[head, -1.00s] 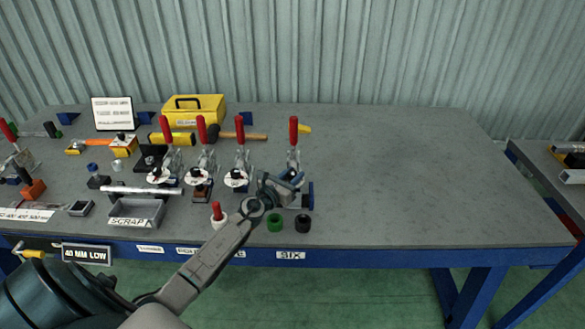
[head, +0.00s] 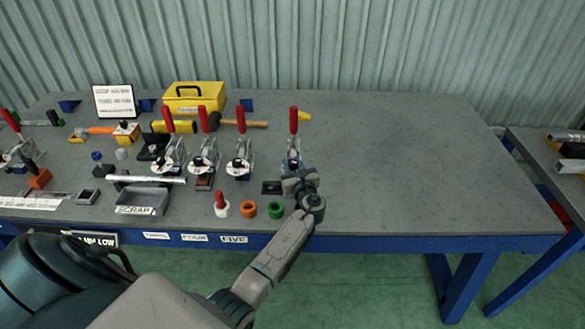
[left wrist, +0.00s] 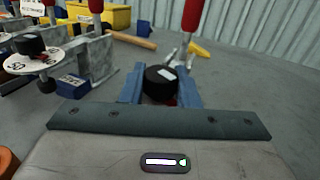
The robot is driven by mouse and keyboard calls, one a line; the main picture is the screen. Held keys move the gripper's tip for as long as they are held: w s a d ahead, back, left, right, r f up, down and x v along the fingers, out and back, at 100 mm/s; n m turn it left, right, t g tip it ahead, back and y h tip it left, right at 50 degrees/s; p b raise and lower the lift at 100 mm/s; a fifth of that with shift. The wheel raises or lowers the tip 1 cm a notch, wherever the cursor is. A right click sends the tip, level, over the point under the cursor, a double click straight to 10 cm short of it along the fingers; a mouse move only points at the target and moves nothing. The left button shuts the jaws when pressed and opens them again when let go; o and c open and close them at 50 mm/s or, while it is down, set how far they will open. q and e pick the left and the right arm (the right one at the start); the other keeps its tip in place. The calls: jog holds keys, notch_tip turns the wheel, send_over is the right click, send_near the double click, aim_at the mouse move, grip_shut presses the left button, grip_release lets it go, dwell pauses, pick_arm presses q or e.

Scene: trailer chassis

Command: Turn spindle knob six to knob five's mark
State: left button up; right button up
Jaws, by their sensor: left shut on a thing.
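My left gripper (head: 292,172) is at the rightmost red-handled clamp (head: 293,122), hiding most of its lower part in the head view. In the left wrist view its blue fingers (left wrist: 160,80) are shut on black knob six (left wrist: 160,86), one finger on each side. A small pale mark shows on the knob's top. Knob five (head: 238,163) stands on the clamp to the left, above a white dial. In the left wrist view knob five (left wrist: 29,44) is at upper left, its dial (left wrist: 32,64) printed with dark marks. My right gripper is not in view.
A white-and-red part (head: 221,206), an orange ring (head: 249,209) and a green ring (head: 276,210) stand along the front edge. The grey scrap tray (head: 143,199) is further left. A yellow toolbox (head: 194,97) stands behind. The table's right side is clear.

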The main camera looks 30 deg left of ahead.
pick_arm(q)
jog(key=n+g+y+b, duration=0.2)
jog(key=n+g, duration=0.1)
jog(key=g, duration=0.1)
jog(key=shift+f+b, duration=0.1)
jog(key=shift+b, duration=0.3)
jog(key=shift+n+g+y+b, duration=0.75)
jog(key=shift+n+g, duration=0.45)
jog(key=shift+g, duration=0.4)
jog(key=shift+r, duration=0.2)
jog(key=o, duration=0.9)
jog(key=shift+f, duration=0.1)
jog(key=shift+o, duration=0.2)
